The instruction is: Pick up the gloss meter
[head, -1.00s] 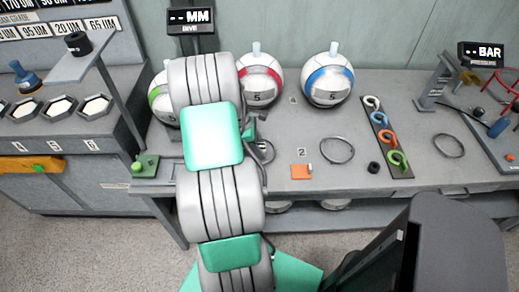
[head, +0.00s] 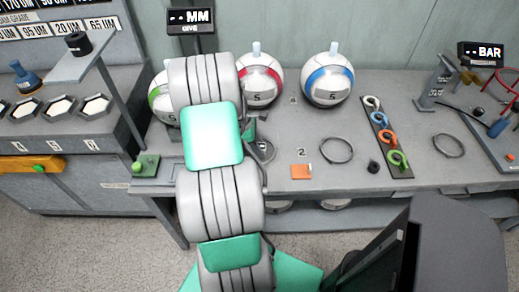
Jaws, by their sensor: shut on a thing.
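My arm, with grey ribbed links and teal pads, rises through the left middle of the head view and covers part of the bench. My gripper's fingers are hidden behind it, so I cannot see them or anything between them. A small dark teal piece shows at the arm's right edge, but I cannot tell whether it belongs to the gripper. I cannot pick out the gloss meter with certainty. A small black object (head: 374,167) with a pointed top stands on the bench, left of a strip of coloured hooks.
Balls with red (head: 260,80) and blue (head: 328,79) bands stand at the back of the bench. A ring (head: 337,150), an orange block (head: 301,171) and the hook strip (head: 388,140) lie in front. A green button box (head: 146,165) is at left.

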